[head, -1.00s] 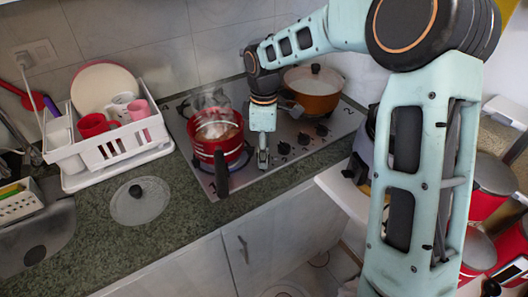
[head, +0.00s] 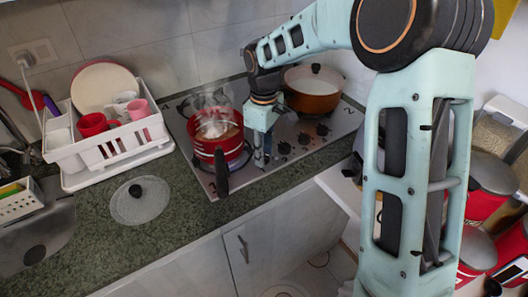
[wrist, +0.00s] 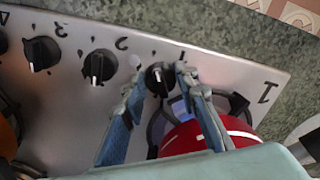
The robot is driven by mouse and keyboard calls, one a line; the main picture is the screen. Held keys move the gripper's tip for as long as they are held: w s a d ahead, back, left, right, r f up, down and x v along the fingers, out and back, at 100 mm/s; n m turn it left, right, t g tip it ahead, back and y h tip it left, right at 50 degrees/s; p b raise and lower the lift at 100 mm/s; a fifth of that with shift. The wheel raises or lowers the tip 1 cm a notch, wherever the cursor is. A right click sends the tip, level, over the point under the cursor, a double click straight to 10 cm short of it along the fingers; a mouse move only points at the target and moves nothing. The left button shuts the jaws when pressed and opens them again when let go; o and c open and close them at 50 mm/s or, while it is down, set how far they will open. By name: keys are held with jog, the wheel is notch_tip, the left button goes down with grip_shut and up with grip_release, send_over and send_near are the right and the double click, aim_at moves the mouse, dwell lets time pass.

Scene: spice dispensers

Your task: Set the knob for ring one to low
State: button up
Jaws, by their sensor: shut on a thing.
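In the wrist view a black knob (wrist: 158,79) with a pale pointer mark sits on the steel hob front, the last of the row towards the big printed 1. My gripper (wrist: 160,80) has its two blue-grey fingers on either side of this knob and is shut on it. The fingers partly hide the knob, so its exact setting is hard to read. In the head view my gripper (head: 262,158) points down at the hob's front edge, just right of the red pot (head: 205,150). The pot also shows in the wrist view (wrist: 185,138), close behind the right finger.
Other knobs (head: 303,138) line the hob to the right. An orange pot (head: 312,100) stands behind. A glass lid (head: 140,203) and a white dish rack (head: 115,150) are left.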

jog(key=o, duration=1.1)
notch_tip(320, 180, up, 12)
